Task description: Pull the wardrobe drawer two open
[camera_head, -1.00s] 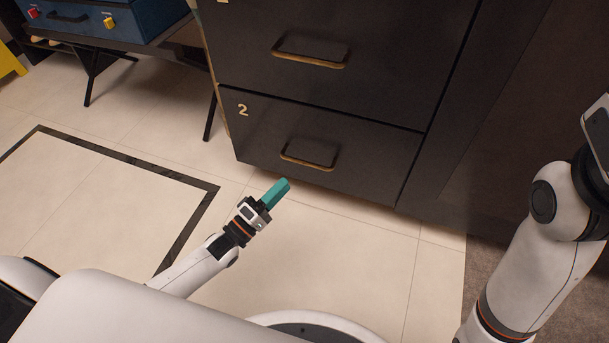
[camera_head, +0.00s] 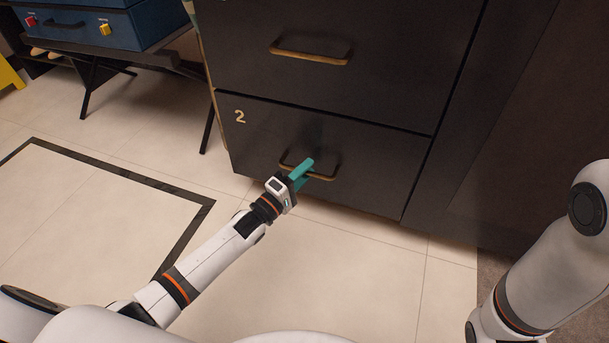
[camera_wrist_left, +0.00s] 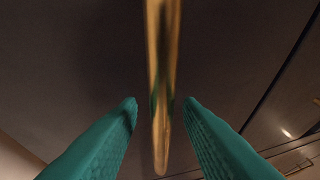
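The dark wardrobe drawer marked 2 (camera_head: 255,140) is the lower front in the head view and looks shut. Its brass bar handle (camera_head: 325,178) runs across the middle and is partly covered by my left gripper. My left gripper (camera_head: 304,171) has teal fingers and is at the handle. In the left wrist view the fingers (camera_wrist_left: 161,104) are apart, with the handle (camera_wrist_left: 163,60) running between them and a gap on either side. My right gripper is out of the head view; only part of my right arm shows.
Another dark drawer with a brass handle (camera_head: 310,56) is above drawer two. A blue case (camera_head: 95,22) sits on a black-legged stand at the upper left. The tiled floor (camera_head: 330,260) in front of the drawer is clear.

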